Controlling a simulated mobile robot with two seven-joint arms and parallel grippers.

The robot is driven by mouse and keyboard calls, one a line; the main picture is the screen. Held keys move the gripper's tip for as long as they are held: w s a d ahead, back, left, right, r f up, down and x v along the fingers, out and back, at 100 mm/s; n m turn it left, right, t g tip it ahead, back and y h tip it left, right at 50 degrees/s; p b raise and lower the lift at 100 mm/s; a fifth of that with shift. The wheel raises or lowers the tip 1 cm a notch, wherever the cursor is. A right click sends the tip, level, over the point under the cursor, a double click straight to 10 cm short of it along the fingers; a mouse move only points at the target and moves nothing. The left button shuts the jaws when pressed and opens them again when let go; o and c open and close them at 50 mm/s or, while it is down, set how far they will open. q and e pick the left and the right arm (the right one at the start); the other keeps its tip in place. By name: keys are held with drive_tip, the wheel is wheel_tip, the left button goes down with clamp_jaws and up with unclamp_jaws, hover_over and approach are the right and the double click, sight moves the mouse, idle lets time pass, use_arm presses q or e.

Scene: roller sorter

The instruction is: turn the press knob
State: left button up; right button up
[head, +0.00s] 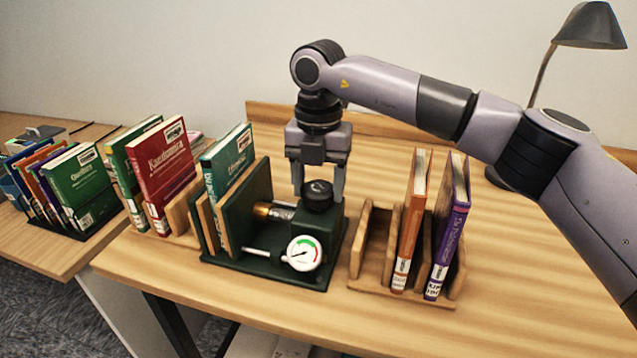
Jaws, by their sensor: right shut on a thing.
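The book press (321,273) is dark green and stands in the middle of the wooden table, with a white dial gauge (304,253) at its front. Its black round knob (318,195) sits on top of the press block. My right gripper (319,190) comes down from above, with one finger on each side of the knob, and is shut on it. A teal book (228,160) stands between boards at the left of the press. My left gripper is not in view.
A wooden rack (365,245) right of the press holds an orange book (411,220) and a purple book (449,225). More books, such as a red one (163,165), stand to the left. A grey lamp (590,27) stands at the back right. The front right table is clear.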

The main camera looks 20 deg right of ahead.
sight(318, 188)
drive_tip(key=m, duration=0.3)
drive_tip(key=shift+r+m, duration=0.1)
drive_tip(key=shift+m, duration=0.3)
drive_tip(key=shift+m+b, duration=0.3)
drive_tip(key=shift+m, duration=1.5)
drive_tip(key=o, duration=1.1)
drive_tip(key=shift+c, duration=0.2)
drive_tip(key=shift+r, duration=3.55)
